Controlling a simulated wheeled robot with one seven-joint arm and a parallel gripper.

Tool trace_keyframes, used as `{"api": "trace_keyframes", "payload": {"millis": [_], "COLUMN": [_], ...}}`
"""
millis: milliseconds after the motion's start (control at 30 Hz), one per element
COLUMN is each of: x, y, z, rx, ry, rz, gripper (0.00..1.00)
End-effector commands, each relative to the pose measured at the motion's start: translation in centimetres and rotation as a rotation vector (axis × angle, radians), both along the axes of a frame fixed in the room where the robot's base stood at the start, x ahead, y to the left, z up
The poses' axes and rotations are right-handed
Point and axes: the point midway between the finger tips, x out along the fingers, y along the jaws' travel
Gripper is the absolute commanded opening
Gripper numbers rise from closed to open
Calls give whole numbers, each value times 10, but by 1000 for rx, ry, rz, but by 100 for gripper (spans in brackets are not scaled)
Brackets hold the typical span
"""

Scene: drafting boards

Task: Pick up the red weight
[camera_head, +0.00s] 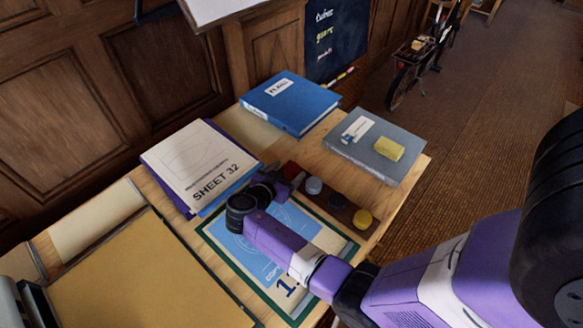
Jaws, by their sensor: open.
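A dark red weight (290,170) shows at the far end of a brown strip (325,207) on the wooden desk, partly hidden by the end of my arm. In the same row stand a grey weight (313,186), a dark weight (337,201) and a yellow weight (362,219). My gripper (290,181) is open, right beside the red weight. Its fingers are small and dark here, so I cannot tell whether they touch the weight or stand around it.
A blue sheet with a green border (344,240) lies under my arm. A stack topped by SHEET 32 (196,165) is at the left.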

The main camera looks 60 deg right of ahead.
Motion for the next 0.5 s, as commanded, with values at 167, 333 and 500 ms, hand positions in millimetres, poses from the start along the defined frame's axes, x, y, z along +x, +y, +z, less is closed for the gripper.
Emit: {"api": "trace_keyframes", "payload": {"millis": [167,333,500], "x": [0,0,0], "y": [-24,-32,-32], "z": [-7,-12,-12], "rx": [1,0,0], "ry": [1,0,0], "rz": [-4,0,0], "gripper": [72,72,72]}}
